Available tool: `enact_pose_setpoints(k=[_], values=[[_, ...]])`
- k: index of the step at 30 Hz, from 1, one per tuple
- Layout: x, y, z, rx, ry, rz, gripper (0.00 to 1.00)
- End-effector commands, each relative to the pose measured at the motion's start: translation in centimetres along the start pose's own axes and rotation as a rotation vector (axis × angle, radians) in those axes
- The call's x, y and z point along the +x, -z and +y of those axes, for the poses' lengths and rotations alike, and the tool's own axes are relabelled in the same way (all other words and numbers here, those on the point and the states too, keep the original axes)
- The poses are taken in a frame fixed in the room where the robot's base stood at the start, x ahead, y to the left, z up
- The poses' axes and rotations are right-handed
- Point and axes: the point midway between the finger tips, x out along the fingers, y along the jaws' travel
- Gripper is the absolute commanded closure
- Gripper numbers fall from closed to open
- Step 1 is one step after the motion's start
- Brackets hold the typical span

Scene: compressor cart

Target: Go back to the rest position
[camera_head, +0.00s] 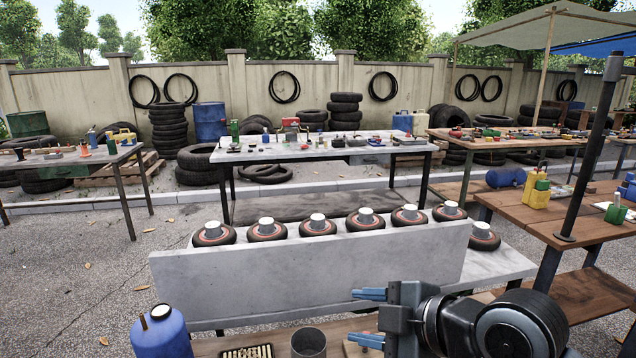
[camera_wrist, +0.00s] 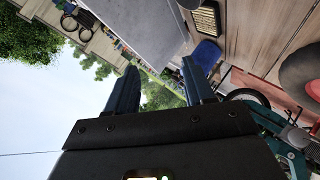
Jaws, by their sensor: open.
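My gripper (camera_head: 369,317) is at the lower middle right of the head view, with its blue-grey fingers pointing left. The fingers are apart and nothing is between them. It is in the air in front of a grey slab-fronted bench (camera_head: 300,272), above the near wooden bench. In the wrist view my gripper (camera_wrist: 160,90) shows two dark fingers spread apart, with trees, sky and tilted tables beyond.
Several small wheels (camera_head: 317,226) stand in a row on the grey bench. A blue tank (camera_head: 161,332), a dark metal cup (camera_head: 308,343) and a tray of brass pieces (camera_head: 247,352) are nearby. A wooden table (camera_head: 600,237) with a dark post (camera_head: 590,150) stands at right.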

Motion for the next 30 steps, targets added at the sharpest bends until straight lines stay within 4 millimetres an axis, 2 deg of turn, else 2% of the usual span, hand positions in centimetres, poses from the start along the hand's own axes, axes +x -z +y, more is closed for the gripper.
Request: enact_pose_setpoints(k=[1,6,11,14,17,23,30], values=[[0.4,1.6,-0.1,0.074,-0.051,0.038,0.47],[0.3,4.4,-0.3,0.333,-0.223,0.123,0.47],[-0.5,5.3,-1.9,0.578,-0.358,0.168,0.47],[-1.3,5.2,-3.7,0.723,-0.430,0.179,0.47],[-2.4,4.7,-6.0,0.859,-0.496,0.174,0.47],[-5.6,3.2,-12.0,1.086,-0.614,0.128,0.47],[-11.5,1.4,-20.3,1.252,-0.727,0.028,0.47]])
